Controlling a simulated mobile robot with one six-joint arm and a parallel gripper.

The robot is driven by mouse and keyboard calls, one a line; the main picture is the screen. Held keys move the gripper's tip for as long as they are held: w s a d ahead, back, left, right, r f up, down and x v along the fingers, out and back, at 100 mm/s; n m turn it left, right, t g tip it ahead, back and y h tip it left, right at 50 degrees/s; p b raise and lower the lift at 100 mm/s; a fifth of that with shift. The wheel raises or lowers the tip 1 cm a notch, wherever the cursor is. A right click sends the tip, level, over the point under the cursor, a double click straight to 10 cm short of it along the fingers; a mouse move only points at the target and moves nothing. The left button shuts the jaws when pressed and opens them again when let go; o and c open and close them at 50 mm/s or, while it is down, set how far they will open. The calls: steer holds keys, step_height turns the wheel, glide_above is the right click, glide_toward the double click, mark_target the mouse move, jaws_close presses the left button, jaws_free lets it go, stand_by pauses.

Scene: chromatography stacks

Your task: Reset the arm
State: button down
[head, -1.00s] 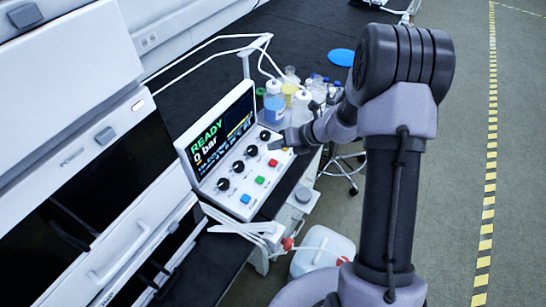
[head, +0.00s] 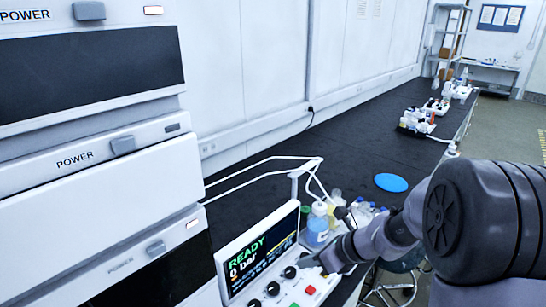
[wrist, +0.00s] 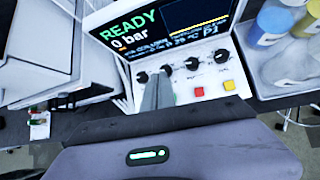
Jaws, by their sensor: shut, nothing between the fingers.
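My gripper (head: 312,262) is at the upper right edge of a white control panel (head: 235,300) in the head view. In the wrist view its grey fingers (wrist: 157,92) are together, with nothing between them, in front of the panel's knobs and buttons. Whether they touch the panel cannot be told. The panel screen (head: 258,255) reads READY and 0 bar, and it also shows in the wrist view (wrist: 150,30). A red button (wrist: 199,91) and a yellow button (wrist: 229,85) show right of the fingers.
Stacked white instruments (head: 100,220) stand at the left. A blue disc (head: 391,182) lies on the black bench (head: 340,150), which has clear room farther back.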

steer(key=s+a+r+n+h, duration=0.1)
steer(key=s+a+r+n, duration=0.3)
steer(key=s+r+n, duration=0.55)
steer(key=s+d+r+n+h, duration=0.1)
steer(key=s+r+n+h, duration=0.1)
steer(key=s+n, duration=0.5)
steer(key=s+d+r+n+t+h, duration=0.1)
steer(key=s+d+r+n+h, duration=0.1)
steer(key=s+n, duration=0.5)
steer(key=shift+s+r, duration=0.35)
steer(key=shift+s, duration=0.65)
